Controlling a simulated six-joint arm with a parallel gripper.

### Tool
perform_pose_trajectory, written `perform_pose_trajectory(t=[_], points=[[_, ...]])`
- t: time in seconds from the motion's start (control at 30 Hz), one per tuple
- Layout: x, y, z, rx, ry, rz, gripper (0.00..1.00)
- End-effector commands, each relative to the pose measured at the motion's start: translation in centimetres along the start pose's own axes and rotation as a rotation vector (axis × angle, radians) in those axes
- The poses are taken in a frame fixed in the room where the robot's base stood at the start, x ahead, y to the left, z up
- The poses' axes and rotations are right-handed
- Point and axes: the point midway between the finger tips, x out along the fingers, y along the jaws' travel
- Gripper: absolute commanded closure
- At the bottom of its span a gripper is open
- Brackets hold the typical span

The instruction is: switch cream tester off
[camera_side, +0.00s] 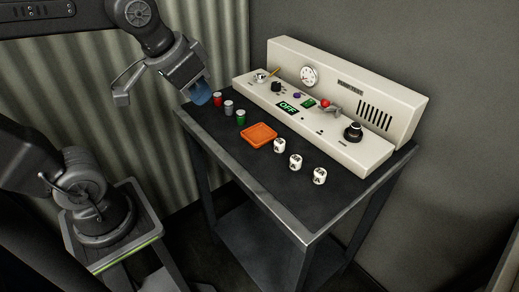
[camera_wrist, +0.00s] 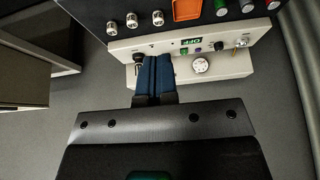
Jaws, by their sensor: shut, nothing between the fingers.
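The cream tester (camera_side: 320,135) is a long beige panel at the back of the dark table. Its small display (camera_side: 288,107) reads OFF in green; the display also shows upside down in the wrist view (camera_wrist: 191,42). A red-tipped lever (camera_side: 325,103) sits right of the display, near a small green part. A large black knob (camera_side: 353,131) is at the right end, and a brass-coloured lever (camera_side: 268,75) at the left end. My gripper (camera_side: 200,93) is shut and empty, apart from the panel. In the wrist view its blue fingers (camera_wrist: 154,75) hide part of the panel.
A red can (camera_side: 217,98), a grey can (camera_side: 228,107) and a green can (camera_side: 241,117) stand along the table's left. An orange tray (camera_side: 259,135) lies in front of the panel. White marked pieces (camera_side: 295,161) stand to its right. The table's front is clear.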

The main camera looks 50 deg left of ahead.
Motion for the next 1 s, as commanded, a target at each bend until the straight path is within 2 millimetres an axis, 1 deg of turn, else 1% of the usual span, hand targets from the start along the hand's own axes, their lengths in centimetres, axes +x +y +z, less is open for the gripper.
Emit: perform_pose_trajectory(t=[0.03,0.1,0.2,0.33,0.6,0.67,0.77,0.87,1.0], points=[[0.1,0.1,1.6,0.001,0.014,0.001,1.0],[0.4,0.1,3.1,0.001,0.023,0.002,1.0],[0.8,0.2,4.5,0.0,0.031,0.003,1.0],[0.9,0.2,5.0,0.0,0.033,0.003,1.0],[0.9,0.2,4.8,0.0,0.032,0.003,1.0],[0.8,0.2,4.3,-0.001,0.03,0.002,1.0],[0.5,0.1,2.6,-0.001,0.022,0.002,1.0],[0.3,-0.1,-0.2,-0.002,0.01,0.0,1.0],[0.5,-0.4,-5.1,-0.002,-0.009,-0.001,1.0]])
